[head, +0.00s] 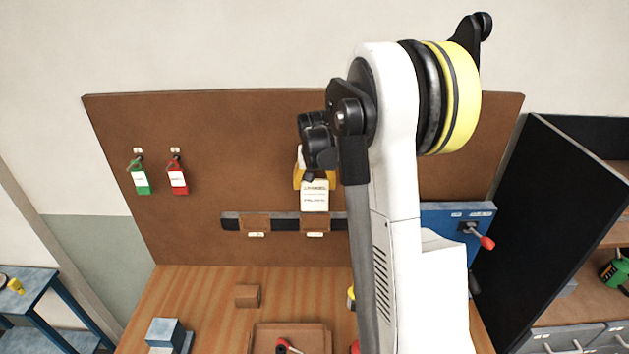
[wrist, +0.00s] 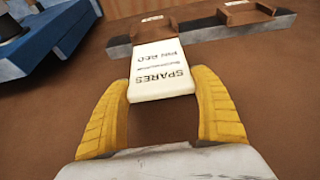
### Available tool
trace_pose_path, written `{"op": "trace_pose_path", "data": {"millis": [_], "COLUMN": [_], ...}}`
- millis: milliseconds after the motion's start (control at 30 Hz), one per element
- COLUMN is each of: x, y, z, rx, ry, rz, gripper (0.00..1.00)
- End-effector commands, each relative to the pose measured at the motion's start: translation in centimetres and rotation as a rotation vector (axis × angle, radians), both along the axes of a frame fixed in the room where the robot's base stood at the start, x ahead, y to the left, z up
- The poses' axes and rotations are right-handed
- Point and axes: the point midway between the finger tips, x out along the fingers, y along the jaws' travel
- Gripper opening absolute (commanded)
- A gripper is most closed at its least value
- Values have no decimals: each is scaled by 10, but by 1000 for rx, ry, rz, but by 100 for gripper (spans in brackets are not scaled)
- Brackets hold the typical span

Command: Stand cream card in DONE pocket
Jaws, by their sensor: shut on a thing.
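The cream card (head: 314,196) is held between the yellow fingers of my gripper (head: 315,181), in front of the brown board. In the wrist view the card (wrist: 161,72) shows printed text, upside down, with the word SPARES. My gripper (wrist: 162,84) is shut on its near end. A dark rail (head: 285,224) carries a left pocket (head: 256,222) and a right pocket (head: 314,223), each with a white label too small to read. The card's free end is just above the right pocket, which also shows in the wrist view (wrist: 150,27). I cannot tell whether they touch.
A green tag (head: 141,182) and a red tag (head: 178,181) hang on the board's left. A blue unit with a red-tipped handle (head: 440,222) is right of my arm. A brown block (head: 247,296) and a tray (head: 322,334) are on the bench below. A black cabinet (head: 540,215) stands right.

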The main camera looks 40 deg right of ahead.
Motion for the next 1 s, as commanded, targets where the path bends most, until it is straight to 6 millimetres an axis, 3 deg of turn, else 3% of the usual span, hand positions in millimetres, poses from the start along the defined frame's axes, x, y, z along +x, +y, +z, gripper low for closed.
{"op": "trace_pose_path", "data": {"millis": [100,367,1000], "x": [0,0,0], "y": [0,0,0], "z": [-13,-11,-30], "rx": [0,0,0], "ry": [0,0,0], "rz": [0,0,0], "gripper": [38,38,38]}}
